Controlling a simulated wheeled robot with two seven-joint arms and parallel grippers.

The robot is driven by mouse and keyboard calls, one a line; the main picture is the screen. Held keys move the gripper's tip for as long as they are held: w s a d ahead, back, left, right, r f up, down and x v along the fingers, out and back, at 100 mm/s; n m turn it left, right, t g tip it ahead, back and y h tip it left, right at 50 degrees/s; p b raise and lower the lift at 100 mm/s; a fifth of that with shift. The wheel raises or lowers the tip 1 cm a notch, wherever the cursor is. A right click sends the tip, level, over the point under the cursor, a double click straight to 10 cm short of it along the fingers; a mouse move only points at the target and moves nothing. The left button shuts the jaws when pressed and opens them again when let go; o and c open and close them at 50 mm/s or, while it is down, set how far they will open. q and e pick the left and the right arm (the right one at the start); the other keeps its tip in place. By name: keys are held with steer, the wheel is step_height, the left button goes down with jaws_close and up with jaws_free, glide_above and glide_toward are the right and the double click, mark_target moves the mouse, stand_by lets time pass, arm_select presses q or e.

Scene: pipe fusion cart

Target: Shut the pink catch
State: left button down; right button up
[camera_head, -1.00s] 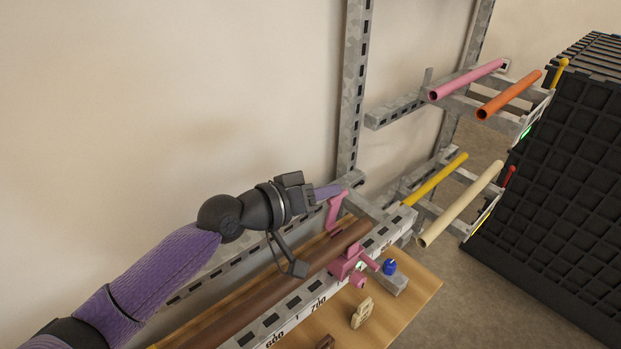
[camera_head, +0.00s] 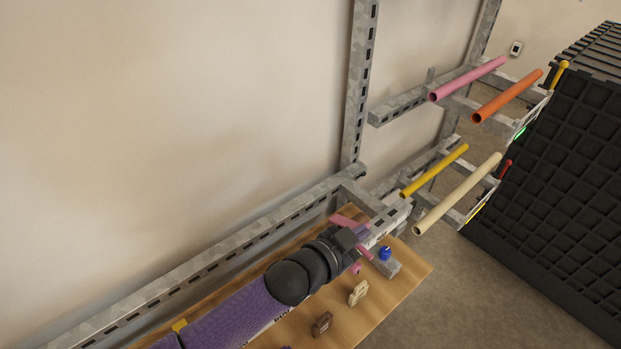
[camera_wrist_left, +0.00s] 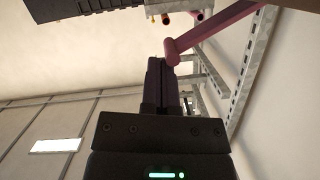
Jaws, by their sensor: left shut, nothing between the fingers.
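The pink catch (camera_head: 346,221) is on the rail at the far end of the bench. Its arm lies low in the head view, running toward my left gripper (camera_head: 364,234), which hides much of it and the brown pipe. Small pink parts (camera_head: 356,268) show beyond my wrist. In the left wrist view, the pink catch's arm (camera_wrist_left: 212,32) slants down to a rounded end just beside the tips of my left gripper (camera_wrist_left: 160,68). The gripper is shut and empty; I cannot tell whether it touches the catch. My right gripper is not in view.
A blue knob (camera_head: 385,253) and a tan block (camera_head: 358,292) sit on the wooden bench (camera_head: 400,287). A brown block (camera_head: 321,324) is nearer. Pink, orange, yellow and cream pipes rest on rack brackets at the right, near a black crate stack (camera_head: 550,190).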

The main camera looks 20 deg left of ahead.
arm_select(q)
steer(key=shift+s+d+f+m+t+y+b, duration=0.15)
steer(key=shift+d+f+m, duration=0.15)
steer(key=shift+f, duration=0.25)
steer(key=shift+s+d+f+m+t+y+b, duration=0.1)
steer(key=shift+s+d+f+m, duration=0.05)
steer(key=shift+f+m, duration=0.35)
steer(key=shift+s+d+f+m+t+y+b, duration=0.15)
steer(key=shift+d+f+m, duration=0.15)
steer(key=shift+f, duration=0.25)
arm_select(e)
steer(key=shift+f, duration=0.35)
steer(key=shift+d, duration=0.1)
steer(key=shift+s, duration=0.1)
